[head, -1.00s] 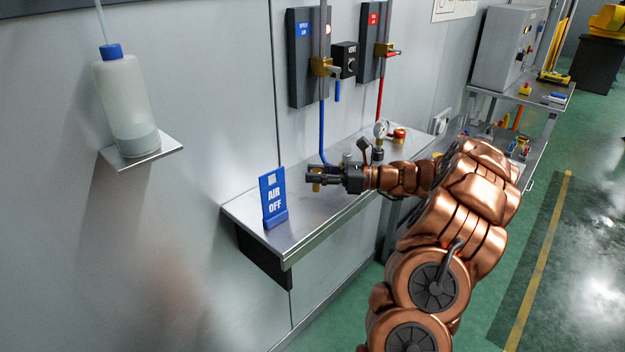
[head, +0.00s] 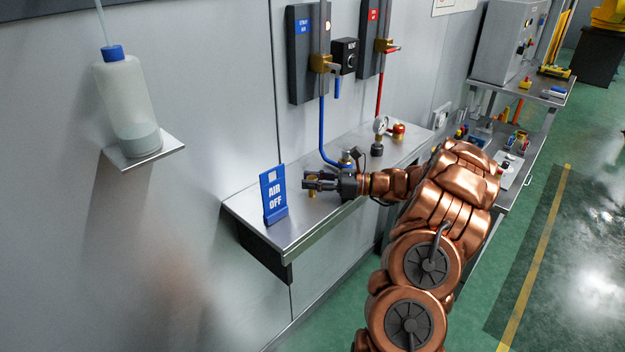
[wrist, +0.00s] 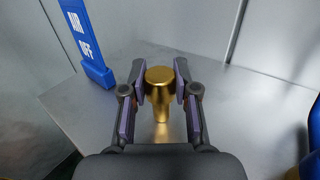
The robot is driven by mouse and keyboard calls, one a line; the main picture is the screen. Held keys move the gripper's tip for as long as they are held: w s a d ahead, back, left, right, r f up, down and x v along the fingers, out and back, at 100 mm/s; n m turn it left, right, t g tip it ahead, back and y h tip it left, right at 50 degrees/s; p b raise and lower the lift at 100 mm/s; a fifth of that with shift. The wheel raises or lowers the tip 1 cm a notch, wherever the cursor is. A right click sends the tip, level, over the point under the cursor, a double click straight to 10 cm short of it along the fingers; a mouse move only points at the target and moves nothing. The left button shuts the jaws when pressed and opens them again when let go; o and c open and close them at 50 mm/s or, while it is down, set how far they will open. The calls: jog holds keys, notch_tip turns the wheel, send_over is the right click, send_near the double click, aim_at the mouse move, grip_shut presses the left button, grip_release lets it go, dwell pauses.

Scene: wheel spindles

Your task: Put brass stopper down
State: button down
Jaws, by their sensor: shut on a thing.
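The brass stopper (wrist: 160,95) is upright between the two fingers of my gripper (wrist: 161,82), with a wide head and a narrower lower part. My gripper is shut on it. In the head view my gripper (head: 313,181) is over the steel shelf (head: 315,212), to the right of the blue AIR OFF sign, and a small part of the stopper (head: 311,192) shows under the fingers. The stopper's lower end is close above the shelf or on it; I cannot tell which.
The blue AIR OFF sign (head: 273,196) stands left of my gripper; it also shows in the wrist view (wrist: 88,45). A blue hose (head: 322,130), a pressure gauge (head: 380,126) and a red-and-brass fitting (head: 398,131) are behind it. The shelf's front left is clear.

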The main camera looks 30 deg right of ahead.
jog(key=c, duration=0.9)
grip_release()
